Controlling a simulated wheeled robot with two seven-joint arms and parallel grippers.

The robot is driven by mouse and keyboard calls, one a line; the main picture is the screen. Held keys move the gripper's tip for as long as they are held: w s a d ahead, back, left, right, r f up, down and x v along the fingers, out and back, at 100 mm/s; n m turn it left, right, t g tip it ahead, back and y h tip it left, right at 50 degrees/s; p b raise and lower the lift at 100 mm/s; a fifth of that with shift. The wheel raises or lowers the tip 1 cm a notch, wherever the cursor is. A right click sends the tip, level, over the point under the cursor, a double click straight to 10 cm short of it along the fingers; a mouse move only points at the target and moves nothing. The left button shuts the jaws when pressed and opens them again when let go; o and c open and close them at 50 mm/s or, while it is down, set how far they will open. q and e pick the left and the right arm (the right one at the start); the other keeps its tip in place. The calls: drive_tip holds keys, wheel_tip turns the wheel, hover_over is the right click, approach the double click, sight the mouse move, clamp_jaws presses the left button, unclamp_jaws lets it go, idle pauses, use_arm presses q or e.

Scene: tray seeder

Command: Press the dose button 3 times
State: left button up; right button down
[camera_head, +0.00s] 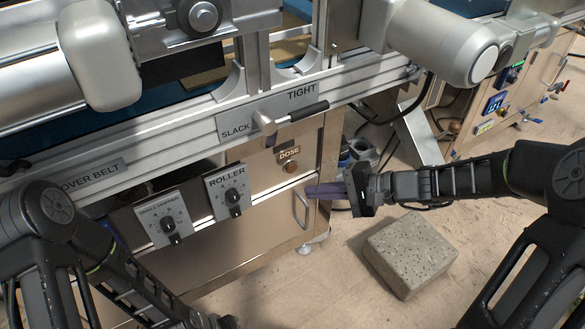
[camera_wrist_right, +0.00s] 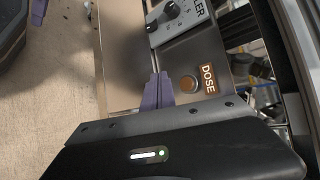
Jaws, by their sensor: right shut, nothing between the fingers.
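The dose button (camera_head: 291,167) is a round reddish-brown button on the steel front panel, just below its DOSE label (camera_head: 289,154). The button also shows in the right wrist view (camera_wrist_right: 188,83), beside the orange-brown DOSE label (camera_wrist_right: 207,79). My right gripper (camera_head: 309,190) has purple fingers that are shut and empty. Its tips are a little below and right of the button, seemingly apart from it. In the right wrist view the closed fingers (camera_wrist_right: 158,78) lie left of the button. A purple finger, apparently my left gripper's (camera_wrist_right: 38,10), shows at the upper left edge; its jaws are mostly cut off.
The ROLLER knob (camera_head: 232,196) and a second knob panel (camera_head: 170,230) are left of the button. The SLACK/TIGHT lever (camera_head: 290,116) juts out above it. A steel handle (camera_head: 302,210) is below. A speckled block (camera_head: 408,252) sits on the floor at right.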

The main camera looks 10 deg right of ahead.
sight(292, 168)
idle(0.3)
drive_tip(key=s+d+f+m+p, duration=0.2)
drive_tip(key=d+f+p, duration=0.1)
drive_tip(key=d+p, duration=0.1)
drive_tip(key=r+n+y+p, duration=0.1)
drive_tip(key=n, duration=0.4)
drive_tip(key=s+a+n+y+p, duration=0.1)
drive_tip(key=n, duration=0.5)
drive_tip(key=a+r+n+y+p, duration=0.1)
drive_tip(key=n, duration=0.5)
drive_tip(key=shift+s+a+r+y, duration=0.2)
drive_tip(key=shift+s+r+y, duration=0.05)
drive_tip(key=shift+r+y, duration=0.05)
drive_tip(key=shift+w, duration=0.1)
drive_tip(key=w+a+b, duration=0.3)
drive_tip(key=w, duration=0.5)
drive_tip(key=shift+a, duration=0.15)
